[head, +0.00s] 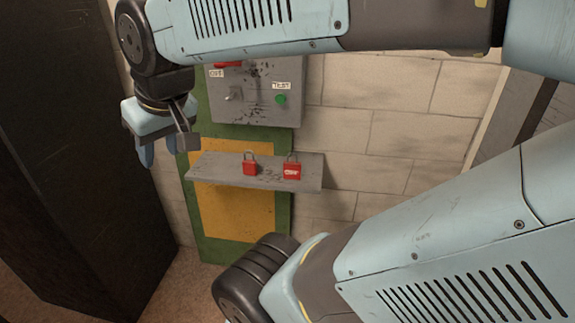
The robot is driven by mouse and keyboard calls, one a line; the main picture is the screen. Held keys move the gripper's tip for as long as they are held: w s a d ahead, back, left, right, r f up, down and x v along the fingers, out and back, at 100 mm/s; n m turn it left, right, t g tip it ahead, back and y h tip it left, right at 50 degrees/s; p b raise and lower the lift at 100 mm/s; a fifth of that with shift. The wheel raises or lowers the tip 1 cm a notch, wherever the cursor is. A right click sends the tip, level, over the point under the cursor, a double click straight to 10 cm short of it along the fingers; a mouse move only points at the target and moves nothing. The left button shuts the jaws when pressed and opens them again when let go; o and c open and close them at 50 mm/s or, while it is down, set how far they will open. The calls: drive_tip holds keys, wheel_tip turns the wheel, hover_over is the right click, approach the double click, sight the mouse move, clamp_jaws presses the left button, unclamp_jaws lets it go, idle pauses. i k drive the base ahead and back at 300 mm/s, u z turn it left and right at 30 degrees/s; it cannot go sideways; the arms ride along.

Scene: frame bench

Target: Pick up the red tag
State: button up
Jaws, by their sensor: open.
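Two small red pieces with grey loops on top, like padlocks, stand on a narrow grey shelf (215,169). The left red padlock (250,168) looks plain. The right red padlock (292,171) has a white marking on its front, too small to read. I cannot make out a separate red tag for certain. My gripper (158,152) points down at the left, open, with nothing visible between its fingers. It is to the left of the shelf and apart from both red pieces.
A grey panel (258,112) with a switch, a green button (281,99) and labels is above the shelf. A red part (227,65) at its top is partly hidden by my arm. A dark cabinet (75,170) stands close on the left. Block wall (375,125) lies right.

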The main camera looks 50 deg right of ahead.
sight(292, 171)
drive_tip(key=u, duration=1.1)
drive_tip(key=i, duration=0.1)
drive_tip(key=z, duration=2.5)
drive_tip(key=k, duration=0.85)
drive_tip(key=z, duration=0.2)
drive_tip(key=i, duration=0.85)
drive_tip(key=u, duration=0.1)
